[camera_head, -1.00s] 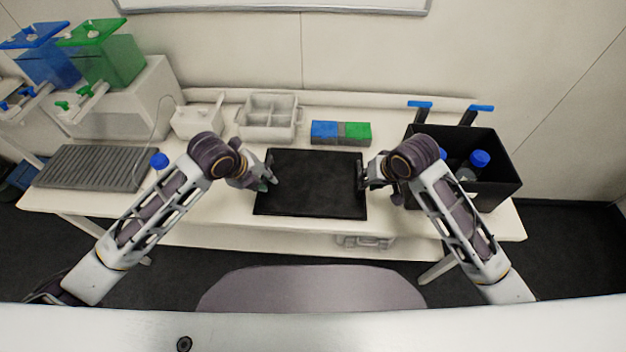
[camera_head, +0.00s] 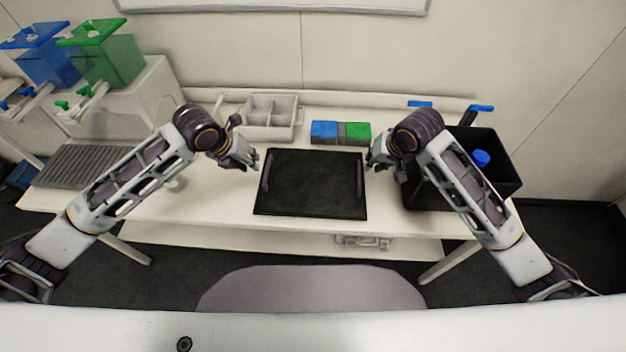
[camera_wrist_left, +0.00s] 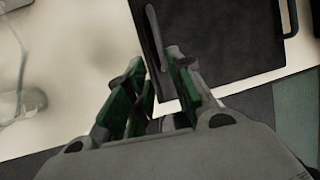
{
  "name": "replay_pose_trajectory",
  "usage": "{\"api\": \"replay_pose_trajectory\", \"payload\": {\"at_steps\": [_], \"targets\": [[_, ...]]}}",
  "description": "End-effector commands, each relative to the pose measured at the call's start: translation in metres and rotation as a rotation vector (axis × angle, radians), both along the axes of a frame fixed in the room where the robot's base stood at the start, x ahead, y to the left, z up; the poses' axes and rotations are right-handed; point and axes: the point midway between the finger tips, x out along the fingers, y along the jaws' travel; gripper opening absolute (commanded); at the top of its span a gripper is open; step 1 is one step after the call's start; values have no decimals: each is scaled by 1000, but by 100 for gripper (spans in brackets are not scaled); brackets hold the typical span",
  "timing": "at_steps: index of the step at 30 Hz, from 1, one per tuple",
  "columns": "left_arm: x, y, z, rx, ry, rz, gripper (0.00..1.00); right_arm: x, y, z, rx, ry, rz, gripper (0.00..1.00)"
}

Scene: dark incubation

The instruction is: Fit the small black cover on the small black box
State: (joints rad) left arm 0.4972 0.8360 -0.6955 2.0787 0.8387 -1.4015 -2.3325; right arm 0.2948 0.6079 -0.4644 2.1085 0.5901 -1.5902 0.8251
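The small black cover (camera_head: 312,182) is a flat dark panel with an upright handle at each side. It lies level at the middle of the white table, and its edge also shows in the left wrist view (camera_wrist_left: 225,45). I cannot make out the small black box apart from the cover; any box under it is hidden.
A larger open black box (camera_head: 505,172) with a blue-capped bottle (camera_head: 481,158) stands right, behind my right arm. Blue (camera_head: 325,131) and green (camera_head: 357,132) blocks and a white divided tray (camera_head: 270,115) stand behind the cover. A grey ribbed rack (camera_head: 75,168) lies left.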

Motion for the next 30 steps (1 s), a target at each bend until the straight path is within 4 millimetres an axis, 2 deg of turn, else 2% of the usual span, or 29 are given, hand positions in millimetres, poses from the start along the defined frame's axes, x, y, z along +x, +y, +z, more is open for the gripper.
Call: {"api": "replay_pose_trajectory", "payload": {"at_steps": [11,30], "targets": [[5,-3,-13,-1,2,3,23,6,2,-13,0,1,-1,18],[32,-19,-80,-2,2,2,23,35,13,-80,0,2,0,18]]}}
